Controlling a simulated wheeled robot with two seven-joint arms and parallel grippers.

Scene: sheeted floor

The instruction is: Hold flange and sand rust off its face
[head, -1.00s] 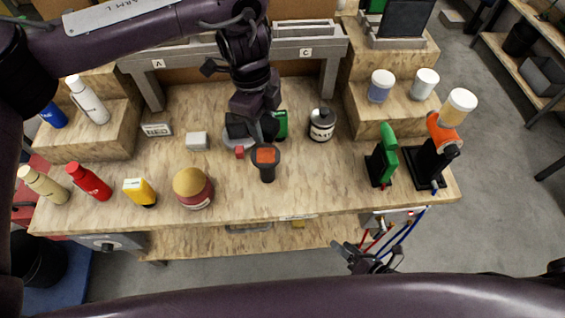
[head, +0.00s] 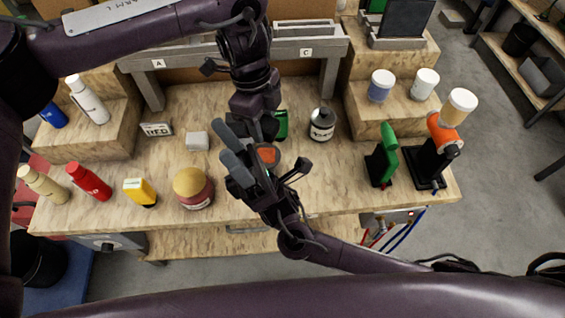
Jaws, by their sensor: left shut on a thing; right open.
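My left gripper (head: 258,132) reaches down from the back over the middle of the bench and is shut on what looks like the grey round flange (head: 241,128). The flange is mostly hidden behind the grippers, so its face cannot be judged. My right gripper (head: 222,138) comes in from the lower right. Its grey fingers are apart and empty, in front of the flange and pointing up-left. A dark round tool with an orange top, seemingly the sander (head: 267,155), stands on the bench, partly hidden by the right gripper.
A yellow-topped jar (head: 193,188), a yellow bottle (head: 140,192) and red bottle (head: 89,181) line the front left. A small grey block (head: 196,141) lies left of the grippers. Green and orange tools on stands (head: 437,160) occupy the right end.

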